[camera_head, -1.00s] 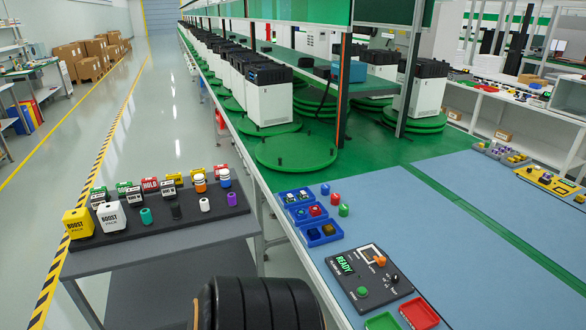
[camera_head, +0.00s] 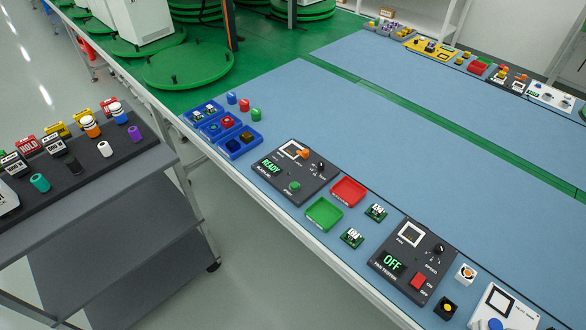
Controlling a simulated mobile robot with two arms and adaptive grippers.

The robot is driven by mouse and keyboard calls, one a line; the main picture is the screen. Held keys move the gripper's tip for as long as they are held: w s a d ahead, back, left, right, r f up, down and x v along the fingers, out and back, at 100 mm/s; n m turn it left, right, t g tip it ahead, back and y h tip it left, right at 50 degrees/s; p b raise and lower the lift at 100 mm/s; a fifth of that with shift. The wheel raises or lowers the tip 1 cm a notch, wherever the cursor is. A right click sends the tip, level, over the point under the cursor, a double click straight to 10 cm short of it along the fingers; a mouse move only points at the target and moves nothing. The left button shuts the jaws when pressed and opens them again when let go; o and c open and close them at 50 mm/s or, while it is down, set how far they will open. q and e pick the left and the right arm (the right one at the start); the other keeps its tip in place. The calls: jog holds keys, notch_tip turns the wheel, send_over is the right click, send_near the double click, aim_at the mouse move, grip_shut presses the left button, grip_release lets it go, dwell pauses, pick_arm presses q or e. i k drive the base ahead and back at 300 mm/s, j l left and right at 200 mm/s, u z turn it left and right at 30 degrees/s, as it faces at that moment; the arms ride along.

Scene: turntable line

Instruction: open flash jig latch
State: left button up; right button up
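The small orange latch (camera_head: 303,154) lies at the right edge of the socket. I cannot tell whether it is open or closed. Neither of my grippers is in view.
A red tray (camera_head: 349,191) and a green tray (camera_head: 324,213) lie right of the jig. Green boards (camera_head: 352,238) and a second panel showing OFF (camera_head: 393,263) are farther right. Blue bins (camera_head: 238,143) stand behind left. A grey cart (camera_head: 100,178) stands left.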

aim_at(305, 153)
jog(key=i+j, duration=0.15)
jog(key=j, duration=0.25)
jog(key=i+j+u, duration=0.1)
jog(key=j, duration=0.25)
jog(key=i+j, duration=0.25)
jog(key=j, duration=0.15)
jog(key=k+u, duration=0.05)
